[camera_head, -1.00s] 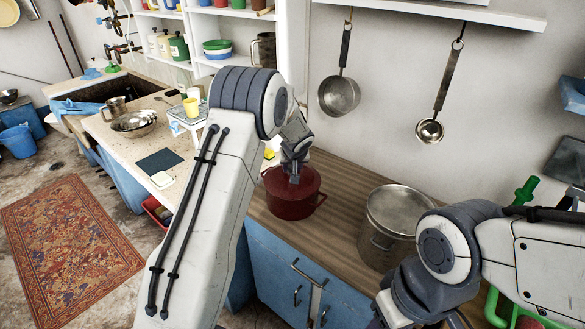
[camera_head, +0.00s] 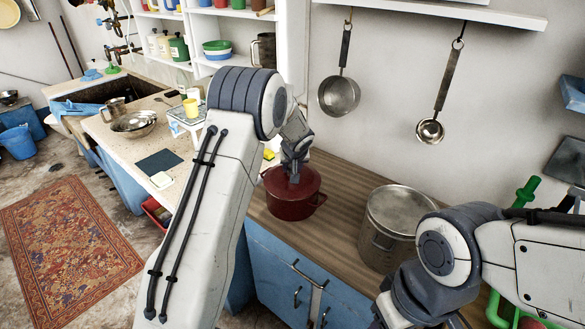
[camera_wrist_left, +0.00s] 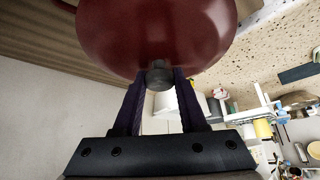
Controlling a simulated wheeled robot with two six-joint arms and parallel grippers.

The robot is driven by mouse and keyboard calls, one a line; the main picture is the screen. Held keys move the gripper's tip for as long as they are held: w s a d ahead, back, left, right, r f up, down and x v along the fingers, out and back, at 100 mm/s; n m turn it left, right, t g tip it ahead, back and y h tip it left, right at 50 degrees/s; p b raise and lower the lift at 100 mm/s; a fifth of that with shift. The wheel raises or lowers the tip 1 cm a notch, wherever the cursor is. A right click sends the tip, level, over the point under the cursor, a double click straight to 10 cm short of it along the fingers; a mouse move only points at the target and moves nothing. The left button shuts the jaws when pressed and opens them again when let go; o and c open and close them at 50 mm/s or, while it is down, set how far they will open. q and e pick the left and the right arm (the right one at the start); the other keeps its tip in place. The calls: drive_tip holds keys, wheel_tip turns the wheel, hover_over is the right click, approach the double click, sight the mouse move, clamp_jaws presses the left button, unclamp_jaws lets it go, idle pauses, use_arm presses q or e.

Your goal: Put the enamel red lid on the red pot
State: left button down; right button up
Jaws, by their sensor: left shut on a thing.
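The red pot (camera_head: 291,206) stands on the wooden counter in the head view, upright, with small side handles. The enamel red lid (camera_head: 311,177) is over its mouth and looks level with the rim. I cannot tell whether a thin gap is left between them. My left gripper (camera_head: 294,178) comes down from above and is shut on the lid's knob. In the left wrist view the dark knob (camera_wrist_left: 159,75) is between the two fingers, and the glossy red lid (camera_wrist_left: 150,35) fills the top. My right arm shows at the lower right, but its gripper is out of view.
A large steel pot (camera_head: 392,225) stands on the wooden counter (camera_head: 340,196) to the right of the red pot. A steel saucepan (camera_head: 339,96) and a ladle (camera_head: 431,130) hang on the wall behind. A speckled counter with a steel bowl (camera_head: 134,123) is at the left.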

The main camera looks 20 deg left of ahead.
use_arm(q)
drive_tip(key=shift+f+b, duration=0.15)
drive_tip(key=shift+b, duration=0.2)
idle(0.5)
unclamp_jaws()
idle(0.3)
drive_tip(key=shift+r+p, duration=2.25)
drive_tip(key=shift+r, duration=1.3)
